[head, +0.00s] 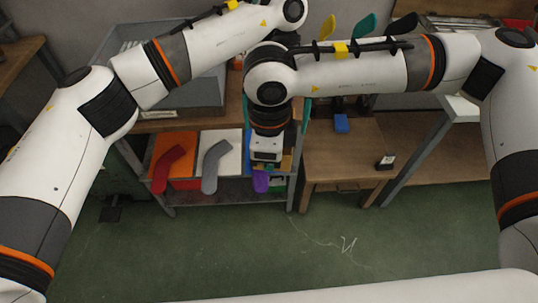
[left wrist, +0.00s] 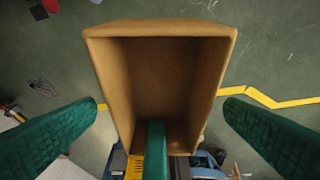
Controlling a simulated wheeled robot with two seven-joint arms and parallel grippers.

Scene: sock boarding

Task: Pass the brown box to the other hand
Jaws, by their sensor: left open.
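The brown box (left wrist: 158,30) is in the left wrist view, its open side facing the camera, above the green floor. It lies between the spread green fingers of my left gripper (left wrist: 162,104), apart from both. A green finger of my right gripper (left wrist: 155,150) reaches into the box at its lower wall, and the box appears held there. In the head view my right gripper (head: 266,158) points down below its wrist; its fingertips are hard to make out. The box cannot be made out in the head view, where my right wrist covers the middle.
A wooden shelf unit (head: 180,124) stands ahead, with a grey bin (head: 180,90) on top and a red sock (head: 172,167) and grey sock (head: 212,168) at its front. A wooden table (head: 345,160) stands to its right. The green floor (head: 330,240) is clear.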

